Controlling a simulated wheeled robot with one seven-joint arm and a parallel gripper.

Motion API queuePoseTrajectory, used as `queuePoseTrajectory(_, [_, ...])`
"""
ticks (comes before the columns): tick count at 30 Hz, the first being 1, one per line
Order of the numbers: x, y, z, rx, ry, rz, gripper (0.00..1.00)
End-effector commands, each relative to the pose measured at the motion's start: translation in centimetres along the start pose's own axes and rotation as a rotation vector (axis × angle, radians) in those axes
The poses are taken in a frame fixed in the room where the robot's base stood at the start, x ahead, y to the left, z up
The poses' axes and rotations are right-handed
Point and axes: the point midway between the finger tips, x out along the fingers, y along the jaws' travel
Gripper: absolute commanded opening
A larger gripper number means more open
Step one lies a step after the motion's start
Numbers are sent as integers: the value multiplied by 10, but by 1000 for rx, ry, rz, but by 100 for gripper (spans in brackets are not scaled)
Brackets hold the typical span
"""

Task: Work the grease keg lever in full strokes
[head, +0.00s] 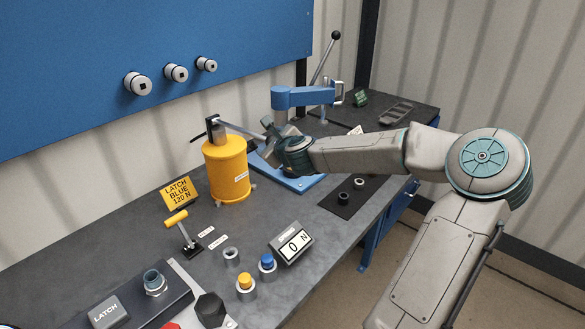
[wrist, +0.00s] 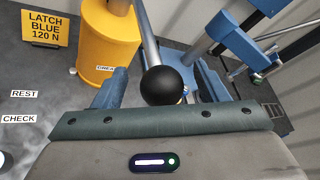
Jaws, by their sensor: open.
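The grease keg (head: 226,168) is a yellow cylinder standing on the bench; its lower body also shows in the wrist view (wrist: 108,40). Its metal lever (head: 242,131) runs from the dark pump head on top, slightly downward to the right, to my gripper. In the wrist view the lever rod (wrist: 145,35) ends in a black ball knob (wrist: 161,86). My gripper (head: 270,132) is at the lever's end, with its fingers open on either side of the knob. Contact with the knob cannot be told. My gripper hides the knob in the head view.
A blue press (head: 303,97) with its own lever stands close behind my gripper. A yellow sign (head: 179,193) reads "LATCH BLUE 120 N". A yellow T-handle (head: 176,217), a display showing 0 N (head: 292,243) and blue and yellow couplers (head: 267,262) stand in front of the keg.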

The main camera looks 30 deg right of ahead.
Motion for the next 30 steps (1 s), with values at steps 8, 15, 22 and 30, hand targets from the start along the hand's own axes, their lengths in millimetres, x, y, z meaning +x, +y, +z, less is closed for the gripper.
queuePoseTrajectory(8, [-20,-1,0,-1,1,-2,67])
queuePoseTrajectory(15, [-44,0,2,0,0,0,67])
queuePoseTrajectory(22, [-65,0,2,0,0,1,67])
queuePoseTrajectory(30, [-70,1,2,-1,-1,1,67])
